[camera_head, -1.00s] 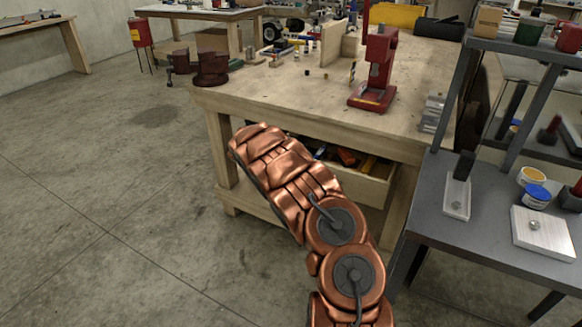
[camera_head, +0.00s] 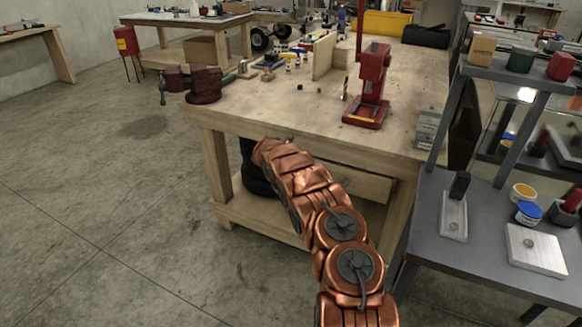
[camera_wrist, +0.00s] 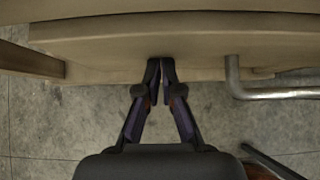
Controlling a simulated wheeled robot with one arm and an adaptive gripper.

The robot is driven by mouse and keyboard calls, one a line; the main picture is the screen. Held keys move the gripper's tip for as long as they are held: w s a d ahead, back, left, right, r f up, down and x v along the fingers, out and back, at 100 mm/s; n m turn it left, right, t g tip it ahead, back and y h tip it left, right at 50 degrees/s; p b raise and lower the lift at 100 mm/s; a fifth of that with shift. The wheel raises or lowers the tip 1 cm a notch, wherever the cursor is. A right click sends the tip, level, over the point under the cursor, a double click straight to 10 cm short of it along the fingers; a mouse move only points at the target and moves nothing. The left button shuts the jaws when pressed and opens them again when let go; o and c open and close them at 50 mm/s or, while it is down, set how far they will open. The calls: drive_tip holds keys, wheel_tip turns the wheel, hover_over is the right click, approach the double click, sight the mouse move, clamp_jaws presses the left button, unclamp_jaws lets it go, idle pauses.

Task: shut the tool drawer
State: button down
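The tool drawer (camera_head: 368,186) is a pale wooden drawer in the side of the workbench, right of my arm in the head view. Its front sits close under the bench edge, and no tools show above it. My arm covers its left part, and I cannot tell whether a small gap remains. In the wrist view a pale wooden panel (camera_wrist: 120,45), seemingly the drawer front, spans the top. My gripper (camera_wrist: 161,64) has its fingertips together at the panel's lower edge, with nothing seen between them. Contact is unclear. The head view does not show the fingers.
A grey bent metal bar (camera_wrist: 236,85) juts out right of the fingers. The workbench (camera_head: 290,110) carries a red press (camera_head: 371,85) and a dark red vise (camera_head: 203,85). A grey shelf unit (camera_head: 480,235) stands close on the right. The floor at left is clear.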

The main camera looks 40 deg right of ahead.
drive_tip(key=shift+w+d+r, duration=0.1)
drive_tip(key=shift+d+r, duration=0.2)
drive_tip(key=shift+d, duration=0.1)
drive_tip(key=s+a+r+b, duration=0.3)
drive_tip(key=s+a+r, duration=0.2)
drive_tip(key=a, duration=0.5)
drive_tip(key=shift+s+a+r, duration=0.25)
drive_tip(key=shift+r, duration=0.45)
